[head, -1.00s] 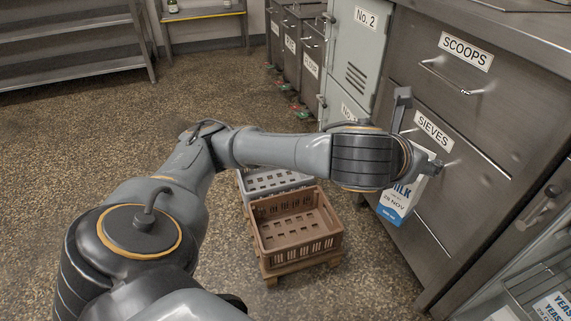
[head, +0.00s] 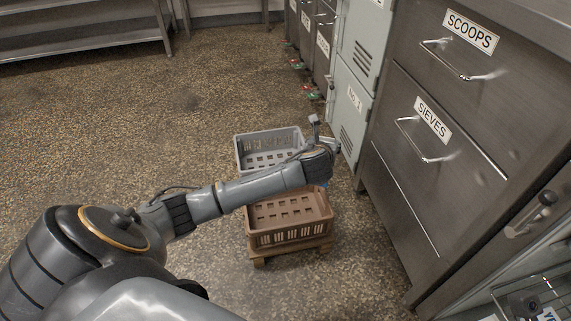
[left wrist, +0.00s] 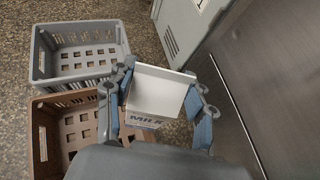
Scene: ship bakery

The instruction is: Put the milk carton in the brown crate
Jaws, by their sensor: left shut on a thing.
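The milk carton (left wrist: 158,92) is white with a blue band and the word MILK, and shows between the fingers in the left wrist view. My left gripper (left wrist: 160,98) is shut on it. My right gripper is not in view.
A grey crate (head: 240,158) stands right behind the brown one. Steel drawers marked SCOOPS and SIEVES (head: 400,175) and a pale green locker (head: 350,110) stand close on the right. The floor (head: 130,130) to the left is clear.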

